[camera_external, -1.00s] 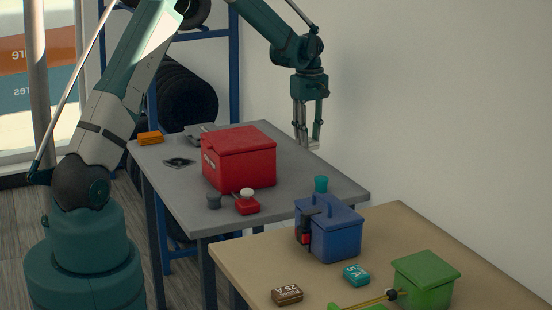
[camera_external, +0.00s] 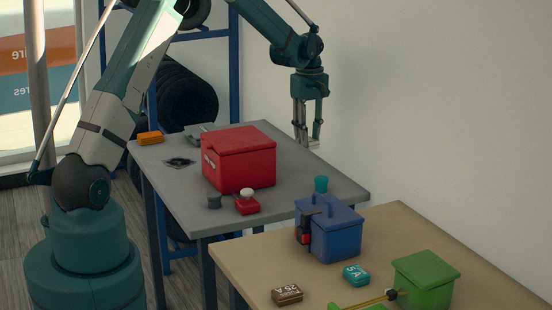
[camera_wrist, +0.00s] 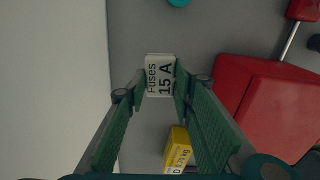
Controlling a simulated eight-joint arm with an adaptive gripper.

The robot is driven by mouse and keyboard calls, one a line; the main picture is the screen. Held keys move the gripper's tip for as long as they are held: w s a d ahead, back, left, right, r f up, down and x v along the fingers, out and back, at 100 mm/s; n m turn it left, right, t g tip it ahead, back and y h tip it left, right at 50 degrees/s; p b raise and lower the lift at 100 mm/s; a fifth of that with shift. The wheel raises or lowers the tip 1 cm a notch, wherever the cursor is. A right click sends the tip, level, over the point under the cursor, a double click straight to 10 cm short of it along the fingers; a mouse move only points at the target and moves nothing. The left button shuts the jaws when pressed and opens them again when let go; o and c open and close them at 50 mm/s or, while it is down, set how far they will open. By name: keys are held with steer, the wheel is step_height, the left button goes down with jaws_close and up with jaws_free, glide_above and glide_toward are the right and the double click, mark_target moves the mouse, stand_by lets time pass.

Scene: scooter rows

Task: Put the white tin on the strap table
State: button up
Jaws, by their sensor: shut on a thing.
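The white tin, marked "Fuses 15 A" (camera_wrist: 160,75), is between my gripper's fingertips in the wrist view. My gripper (camera_external: 307,140) is shut on it; in the external view the tin (camera_external: 314,144) shows only as a small pale edge at the fingertips. My gripper points down by the far edge of the grey table (camera_external: 180,208), behind and right of the red toolbox (camera_external: 245,160). A tan table (camera_external: 245,265) stands in front at the right. I cannot tell for certain which table is the strap table.
A yellow tin (camera_wrist: 178,150) lies on the grey table near my fingers. A teal item (camera_external: 321,184) stands at its right corner. The tan table carries a blue toolbox (camera_external: 335,235), a green box (camera_external: 427,280), and teal (camera_external: 356,275) and brown (camera_external: 287,295) tins. A wall is close behind.

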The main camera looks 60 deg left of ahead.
mark_target(307, 141)
step_height(307, 141, up, 9)
steer(key=s+d+r+m, duration=0.1)
steer(key=s+d+m, duration=0.15)
steer(key=d, duration=1.05)
steer(key=s+d+m, duration=0.1)
steer(key=d+m, duration=0.2)
steer(key=d, duration=0.9)
steer(key=s+d+r+m, duration=0.1)
steer(key=d+m, duration=0.2)
steer(key=d, duration=1)
steer(key=s+d+f+m+p, duration=0.2)
steer(key=s+d+m, duration=0.8)
steer(key=s+d, duration=1.8)
steer(key=shift+m, duration=0.25)
steer(key=f, duration=0.3)
steer(key=w+d+f, duration=0.1)
steer(key=f, duration=0.1)
steer(key=shift+f+b, duration=0.65)
steer(key=shift+f, duration=2.25)
